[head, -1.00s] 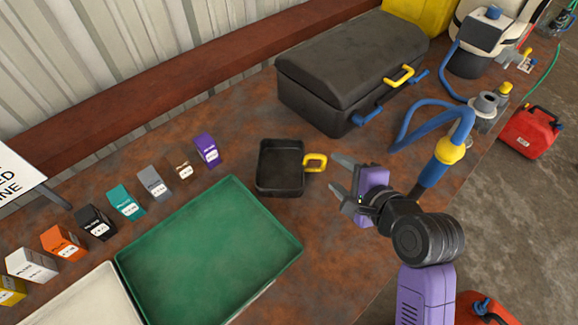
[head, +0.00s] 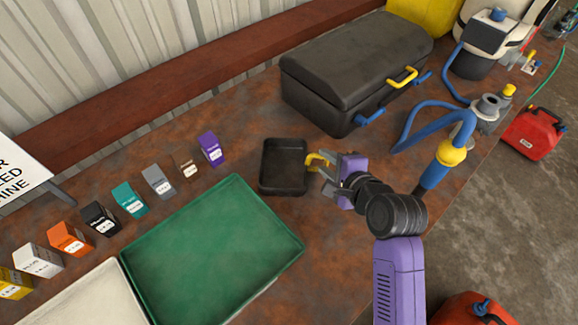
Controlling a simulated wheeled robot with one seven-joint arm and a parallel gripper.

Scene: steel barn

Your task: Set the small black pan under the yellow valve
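The small black pan (head: 283,168) lies flat on the rusty bench, to the right of the green tray's far corner. Its yellow handle (head: 316,162) points right, toward my gripper. My gripper (head: 324,169) is at the handle, with its fingers spread and the handle's outer end at or between them. Contact with the handle is not clear. A yellow fitting (head: 451,153) sits on a blue hose to the right, above the bench's right edge. A grey fitting with a yellow knob (head: 508,90) stands farther right; I cannot tell which is the yellow valve.
A large black case (head: 350,75) with yellow and blue handles stands behind the pan. The green tray (head: 210,245) lies front left, with a row of small coloured boxes (head: 130,200) behind it. Red cans (head: 535,133) stand on the floor at right.

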